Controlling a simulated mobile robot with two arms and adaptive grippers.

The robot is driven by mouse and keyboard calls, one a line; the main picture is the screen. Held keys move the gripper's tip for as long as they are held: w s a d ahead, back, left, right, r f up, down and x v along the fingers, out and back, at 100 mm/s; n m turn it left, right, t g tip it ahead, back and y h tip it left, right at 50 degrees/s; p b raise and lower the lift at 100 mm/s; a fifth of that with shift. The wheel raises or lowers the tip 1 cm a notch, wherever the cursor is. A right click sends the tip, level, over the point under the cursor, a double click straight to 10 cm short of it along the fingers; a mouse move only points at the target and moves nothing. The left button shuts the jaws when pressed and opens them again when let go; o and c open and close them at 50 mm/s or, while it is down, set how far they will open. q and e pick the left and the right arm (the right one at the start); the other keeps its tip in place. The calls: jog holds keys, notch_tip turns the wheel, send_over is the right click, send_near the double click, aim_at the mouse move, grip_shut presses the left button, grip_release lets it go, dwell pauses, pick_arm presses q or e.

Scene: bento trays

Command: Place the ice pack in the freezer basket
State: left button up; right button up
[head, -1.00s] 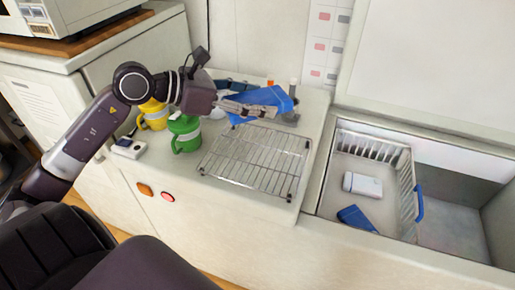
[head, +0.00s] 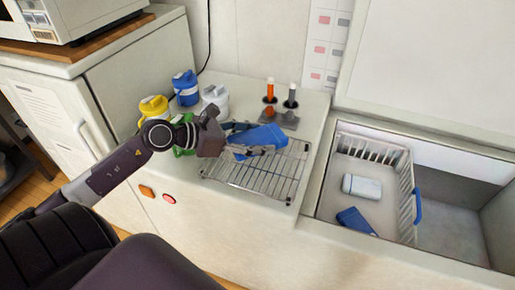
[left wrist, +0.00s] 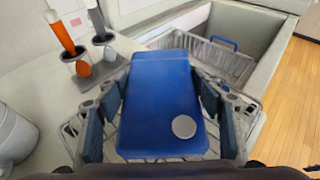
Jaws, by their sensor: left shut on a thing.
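The blue ice pack (head: 262,136) is above the wire rack on the counter in the head view. My left gripper (head: 258,142) is shut on it. In the left wrist view the ice pack (left wrist: 163,105) is a blue block with a pale round cap, between the two finger pads. The freezer basket (head: 377,145) is a white wire basket with a blue handle, in the open chest at right. A white pack (head: 362,187) and a dark blue pack (head: 356,221) lie in it. My right gripper is not in view.
The wire rack (head: 282,188) lies on the counter under the ice pack. A stand (head: 284,120) with orange and dark upright tools is behind it. Yellow (head: 152,109), blue (head: 187,88) and white (head: 215,98) containers stand at left. The basket's middle has bare floor around the packs.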

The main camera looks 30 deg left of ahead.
pick_arm(q)
jog(key=shift+f, duration=2.2)
jog(key=shift+f, duration=0.2)
jog(key=o, duration=1.4)
jog(key=shift+o, duration=0.2)
jog(key=shift+s+r, duration=0.1)
jog(key=shift+r, duration=0.05)
